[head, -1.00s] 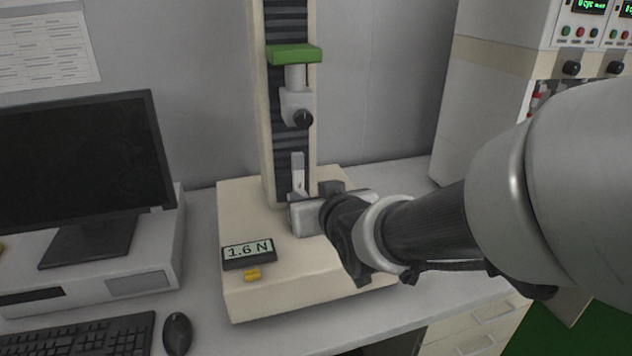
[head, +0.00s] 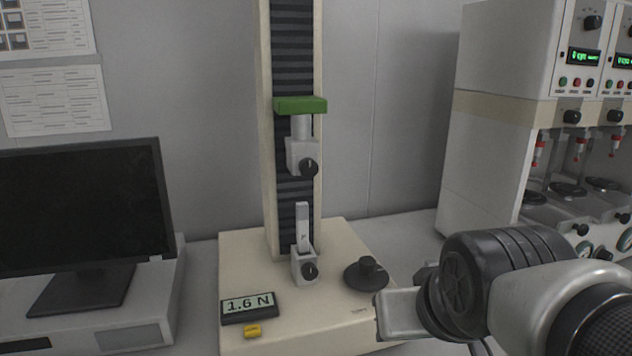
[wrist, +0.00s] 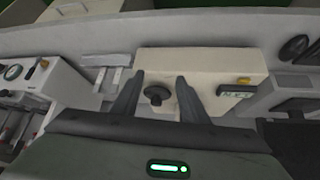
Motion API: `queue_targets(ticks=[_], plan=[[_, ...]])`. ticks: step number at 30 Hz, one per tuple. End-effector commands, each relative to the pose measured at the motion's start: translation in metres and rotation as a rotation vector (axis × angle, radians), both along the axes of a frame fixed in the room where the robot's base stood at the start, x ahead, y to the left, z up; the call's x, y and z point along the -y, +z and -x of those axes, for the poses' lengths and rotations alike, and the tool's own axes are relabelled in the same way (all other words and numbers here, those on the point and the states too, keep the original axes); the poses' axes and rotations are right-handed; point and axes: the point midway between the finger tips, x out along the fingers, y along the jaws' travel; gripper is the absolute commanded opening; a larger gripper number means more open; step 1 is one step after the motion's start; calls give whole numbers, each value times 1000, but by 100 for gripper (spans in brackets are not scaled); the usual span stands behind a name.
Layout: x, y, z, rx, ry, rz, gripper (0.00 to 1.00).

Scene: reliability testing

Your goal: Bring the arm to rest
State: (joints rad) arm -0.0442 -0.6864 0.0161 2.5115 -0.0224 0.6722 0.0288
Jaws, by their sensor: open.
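My gripper (head: 398,314) is at the lower right in the head view, right of the test stand's front and apart from the clamps. In the wrist view my gripper (wrist: 159,76) has its two dark fingers spread, with nothing between them. The cream test stand base (head: 245,255) carries a lower clamp (head: 304,266) with a pale upright strip (head: 303,228) in it. An upper clamp (head: 301,156) hangs above the strip under a green crosshead (head: 300,105), with a gap between. A force display (head: 249,307) reads 1.6 N.
A round black knob (head: 366,276) sits on the base near my gripper. A monitor (head: 80,225) stands at left. A tall cabinet with instruments (head: 490,160) stands at right. A yellow piece (head: 253,331) is on the base's front. Some bench shows between stand and cabinet.

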Motion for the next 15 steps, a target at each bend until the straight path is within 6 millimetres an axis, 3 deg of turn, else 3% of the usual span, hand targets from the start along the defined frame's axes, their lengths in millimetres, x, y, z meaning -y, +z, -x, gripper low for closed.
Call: queue_targets(ticks=[4, 6, 11, 15], plan=[[15, -6, 49, -149, -46, -14, 40], [14, 23, 48, -154, -41, -12, 40], [14, 63, 48, -154, -41, -12, 40], [14, 108, 48, -154, -40, -11, 40]])
